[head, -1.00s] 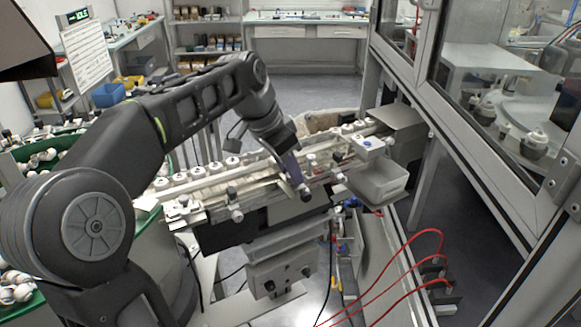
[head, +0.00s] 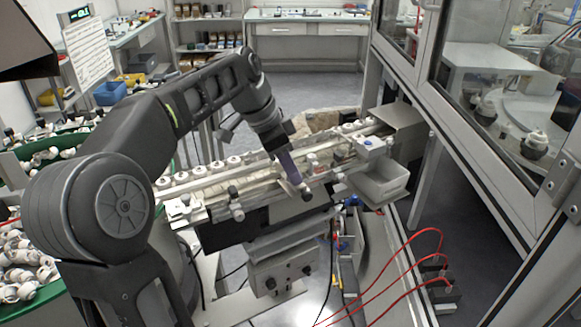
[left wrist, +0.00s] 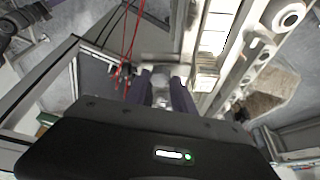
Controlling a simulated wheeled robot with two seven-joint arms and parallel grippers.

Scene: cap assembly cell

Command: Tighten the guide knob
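The guide rail assembly (head: 215,185) runs diagonally across the middle of the head view, with several small clamp knobs along its near side. A dark guide knob (head: 306,194) is right at the tips of my left gripper (head: 298,181), which reaches down to the rail from above. In the left wrist view the two fingers of my left gripper (left wrist: 161,84) stand apart, with a grey rounded part (left wrist: 160,73) between their tips. Whether they press on it cannot be told. Another dark knob (head: 233,191) is further left on the rail. My right gripper is not in view.
A row of white caps (head: 233,161) sits along the rail's far side. A grey bin (head: 382,184) is at its right end. A glazed machine frame (head: 430,95) closes off the right. Red hoses (head: 400,285) loop at the lower right. Green trays of parts lie left.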

